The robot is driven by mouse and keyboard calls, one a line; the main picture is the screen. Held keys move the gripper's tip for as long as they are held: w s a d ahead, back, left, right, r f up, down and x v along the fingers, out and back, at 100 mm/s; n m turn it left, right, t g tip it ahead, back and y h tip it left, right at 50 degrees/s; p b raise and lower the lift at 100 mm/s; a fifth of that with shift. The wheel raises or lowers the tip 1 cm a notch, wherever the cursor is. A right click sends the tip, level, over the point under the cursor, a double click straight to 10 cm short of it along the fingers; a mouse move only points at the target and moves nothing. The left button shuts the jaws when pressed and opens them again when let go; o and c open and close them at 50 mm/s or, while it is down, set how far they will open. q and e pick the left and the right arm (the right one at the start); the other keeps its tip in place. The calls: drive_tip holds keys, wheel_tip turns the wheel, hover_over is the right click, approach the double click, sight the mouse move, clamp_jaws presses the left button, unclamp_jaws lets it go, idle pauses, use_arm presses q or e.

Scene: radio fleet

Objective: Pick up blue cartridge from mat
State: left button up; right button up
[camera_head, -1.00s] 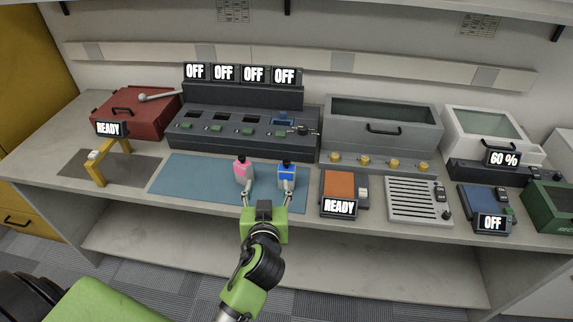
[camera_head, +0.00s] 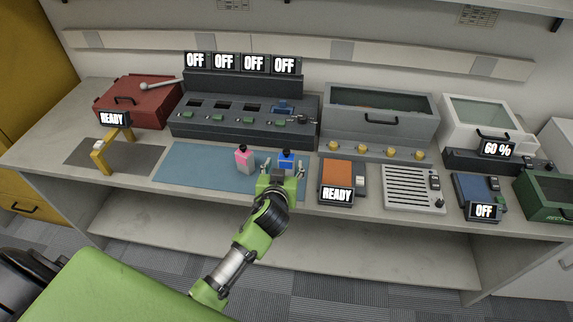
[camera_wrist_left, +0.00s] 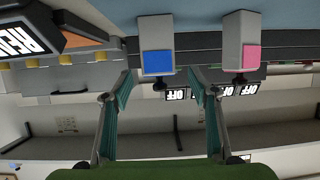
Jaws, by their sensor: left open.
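The blue cartridge (camera_head: 286,158) stands upright on the blue mat (camera_head: 190,165), near its right end. It has a white body, a blue panel and a dark cap. The pink cartridge (camera_head: 244,158) stands to its left. My left gripper (camera_head: 284,170) is open, its fingers to the left and right of the blue cartridge in the head view. In the left wrist view, the blue cartridge (camera_wrist_left: 157,62) lies ahead between the two open fingertips (camera_wrist_left: 160,80), and the pink cartridge (camera_wrist_left: 245,57) is outside them. Whether the fingers reach around it I cannot tell. My right gripper is not visible.
Behind the mat is a dark slotted unit (camera_head: 240,128) with several OFF displays. An orange-topped device (camera_head: 338,174) marked READY sits close to the right. A yellow arch (camera_head: 104,155) stands to the left. The left part of the mat is clear.

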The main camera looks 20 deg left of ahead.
sight(286, 160)
use_arm(q)
drive_tip(key=p+x, duration=0.1)
drive_tip(key=x, duration=0.2)
drive_tip(key=shift+w, duration=0.4)
drive_tip(key=shift+w+a+f, duration=0.2)
drive_tip(key=shift+w+f, duration=0.1)
drive_tip(key=shift+w, duration=0.35)
drive_tip(key=c, duration=1.3)
